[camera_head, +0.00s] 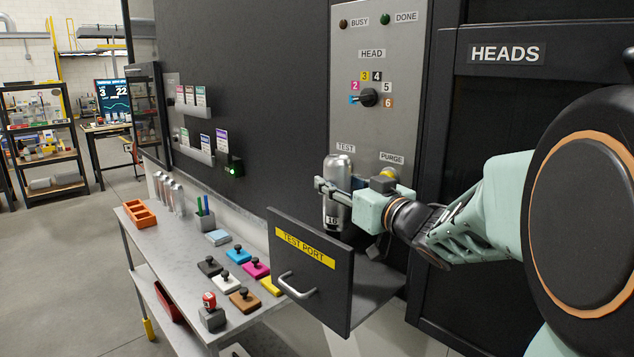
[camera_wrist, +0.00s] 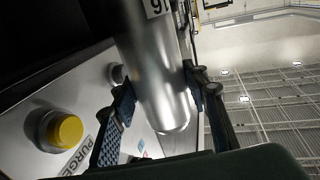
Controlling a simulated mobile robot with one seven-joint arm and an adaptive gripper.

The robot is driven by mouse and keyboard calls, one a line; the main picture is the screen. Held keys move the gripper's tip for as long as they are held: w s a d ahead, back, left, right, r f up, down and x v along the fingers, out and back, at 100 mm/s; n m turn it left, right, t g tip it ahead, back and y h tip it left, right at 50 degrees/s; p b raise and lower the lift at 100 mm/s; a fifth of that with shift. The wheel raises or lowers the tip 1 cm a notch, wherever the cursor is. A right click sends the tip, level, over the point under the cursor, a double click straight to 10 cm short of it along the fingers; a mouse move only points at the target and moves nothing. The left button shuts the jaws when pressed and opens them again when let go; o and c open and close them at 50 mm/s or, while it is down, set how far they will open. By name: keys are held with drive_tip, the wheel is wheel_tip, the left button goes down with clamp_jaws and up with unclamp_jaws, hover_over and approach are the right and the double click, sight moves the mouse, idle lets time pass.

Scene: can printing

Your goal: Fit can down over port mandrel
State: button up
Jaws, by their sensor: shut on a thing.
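A silver can (camera_head: 340,168) with a "16" tag near its lower end is held upright above the pulled-out TEST PORT drawer (camera_head: 310,295). My gripper (camera_head: 336,192) is shut on the can around its middle. In the wrist view the can (camera_wrist: 160,75) lies between the two gripper fingers, with its rounded end toward the camera. The port mandrel is not visible; the drawer front hides most of the drawer's inside. I cannot tell whether the can's lower end touches anything there.
The grey machine panel (camera_head: 385,60) stands close behind the can. A yellow PURGE button (camera_wrist: 67,130) is beside the gripper. The dark HEADS cabinet (camera_head: 480,200) is at right. A bench (camera_head: 165,235) with colored pads, a stamp and several cans is at left.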

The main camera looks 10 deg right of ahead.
sight(345, 209)
drive_tip(key=shift+d+r+y+p, duration=0.1)
drive_tip(key=shift+y+p, duration=0.2)
drive_tip(key=shift+p, duration=0.3)
wheel_tip(345, 209, down, 6)
drive_tip(key=b, duration=0.5)
drive_tip(key=shift+n, duration=0.3)
drive_tip(key=shift+f+b, duration=3.35)
drive_tip(key=shift+f, duration=1.35)
idle(0.4)
drive_tip(key=o, duration=0.8)
drive_tip(key=shift+r, duration=0.1)
drive_tip(key=shift+o, duration=0.2)
drive_tip(key=shift+r, duration=0.1)
wheel_tip(345, 209, up, 10)
drive_tip(key=shift+f, duration=0.1)
